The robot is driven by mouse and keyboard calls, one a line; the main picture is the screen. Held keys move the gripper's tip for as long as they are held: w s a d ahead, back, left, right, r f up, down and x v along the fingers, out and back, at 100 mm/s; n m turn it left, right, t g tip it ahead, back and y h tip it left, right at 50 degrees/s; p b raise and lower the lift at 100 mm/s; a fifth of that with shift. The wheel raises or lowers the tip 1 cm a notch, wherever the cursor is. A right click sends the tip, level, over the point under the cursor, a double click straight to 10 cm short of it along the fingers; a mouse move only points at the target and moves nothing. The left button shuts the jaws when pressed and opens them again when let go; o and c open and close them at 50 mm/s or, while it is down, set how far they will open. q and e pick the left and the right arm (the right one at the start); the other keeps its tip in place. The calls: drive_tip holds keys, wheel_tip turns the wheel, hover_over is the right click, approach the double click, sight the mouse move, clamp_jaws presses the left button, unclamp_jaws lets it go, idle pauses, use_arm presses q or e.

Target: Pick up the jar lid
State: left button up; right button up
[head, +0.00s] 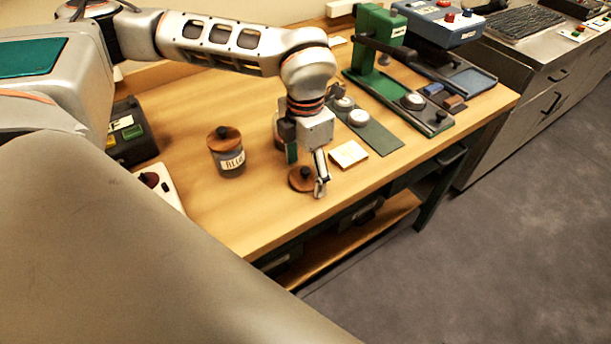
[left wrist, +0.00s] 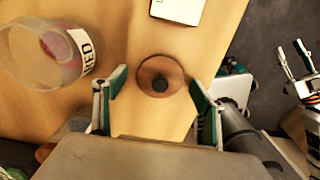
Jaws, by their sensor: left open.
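The jar lid (head: 298,180) is a round wooden disc with a black knob. It lies flat on the wooden table near the front edge. It also shows in the left wrist view (left wrist: 148,84), just beyond and between the fingertips. My left gripper (head: 306,172) points down over the lid and partly covers it in the head view. In the left wrist view its fingers (left wrist: 160,86) are spread, with nothing held. My right gripper (left wrist: 292,57) shows at the right of the left wrist view, its two fingers apart and empty.
A labelled glass jar (left wrist: 40,58) without a lid stands near the left gripper. A lidded jar (head: 229,160) stands farther left. A pale card (head: 348,155) lies right of the lid. A green press (head: 378,40) and a grey-green mat (head: 375,135) are behind.

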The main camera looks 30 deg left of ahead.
use_arm(q)
drive_tip(key=c, duration=1.1)
drive_tip(key=shift+r, duration=0.1)
